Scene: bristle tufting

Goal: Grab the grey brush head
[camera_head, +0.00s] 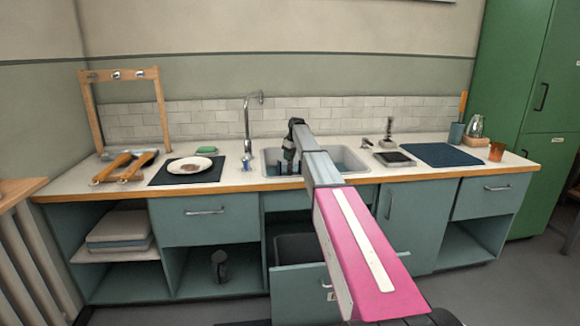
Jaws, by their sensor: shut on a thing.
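My gripper (289,167) points down over the left part of the sink, at the far end of my pink and grey arm. It is shut on a small dark grey piece, which I take to be the grey brush head; it is too small and too much covered by the fingers to make out its shape or bristles. I cannot tell whether it touches the sink.
The sink (352,179) has a tall tap (247,125) at its left. A plate (188,165) lies on a dark mat left of it. A blue mat (443,155), a cup (456,133) and an orange glass (497,151) stand right. A drawer (302,292) is open below.

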